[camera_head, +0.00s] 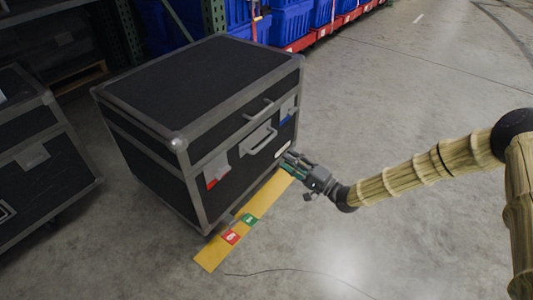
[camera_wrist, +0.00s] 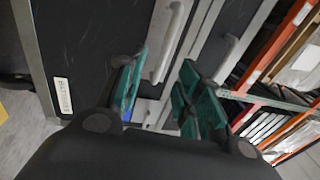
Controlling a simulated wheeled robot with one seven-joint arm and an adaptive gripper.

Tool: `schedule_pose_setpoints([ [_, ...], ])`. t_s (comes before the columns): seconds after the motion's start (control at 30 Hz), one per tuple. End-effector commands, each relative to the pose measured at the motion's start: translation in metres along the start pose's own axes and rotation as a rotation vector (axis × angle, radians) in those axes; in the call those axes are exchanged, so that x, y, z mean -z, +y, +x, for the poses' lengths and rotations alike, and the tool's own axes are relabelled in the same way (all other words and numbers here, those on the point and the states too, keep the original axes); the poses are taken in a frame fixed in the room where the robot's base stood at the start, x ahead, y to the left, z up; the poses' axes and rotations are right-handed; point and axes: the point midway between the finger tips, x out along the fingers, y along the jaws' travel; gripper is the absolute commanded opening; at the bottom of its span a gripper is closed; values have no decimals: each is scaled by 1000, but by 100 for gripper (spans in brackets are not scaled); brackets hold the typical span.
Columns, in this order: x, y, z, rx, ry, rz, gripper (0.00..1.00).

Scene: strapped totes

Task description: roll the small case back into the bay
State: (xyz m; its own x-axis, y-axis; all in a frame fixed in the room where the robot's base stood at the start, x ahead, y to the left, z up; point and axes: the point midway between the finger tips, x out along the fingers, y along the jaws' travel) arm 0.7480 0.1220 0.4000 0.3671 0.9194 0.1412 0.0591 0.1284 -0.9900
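A black case (camera_head: 215,75) with grey metal edges and corners stands on the floor at centre left in the head view. Handles and coloured labels show on its side facing right. My gripper (camera_head: 288,162) is at the lower part of that side, near the far end. In the wrist view my gripper (camera_wrist: 160,98) has its green fingers apart, with a gap between them. A pale handle bar (camera_wrist: 170,40) on the dark case face (camera_wrist: 90,45) shows just beyond the gap. I cannot tell whether the fingers touch the case. The bay is not clearly identifiable.
A second dark case (camera_head: 40,160) stands at the left edge, with a narrow floor gap between. A yellow floor strip (camera_head: 210,254) with red and green tags runs along the case's near side. Blue totes (camera_head: 290,22) on racking stand behind. Floor to the right is open.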

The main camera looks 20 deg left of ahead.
Motion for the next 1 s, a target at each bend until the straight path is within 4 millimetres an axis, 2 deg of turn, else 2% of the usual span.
schedule_pose_setpoints([
  [0.03,4,5,1,19,-9,2,35],
  [0.17,10,0,5,49,-26,10,35],
  [0.37,10,-2,17,57,-33,13,35],
  [0.8,8,-4,84,56,-32,11,35],
  [1.0,7,-6,105,55,-32,13,35],
])
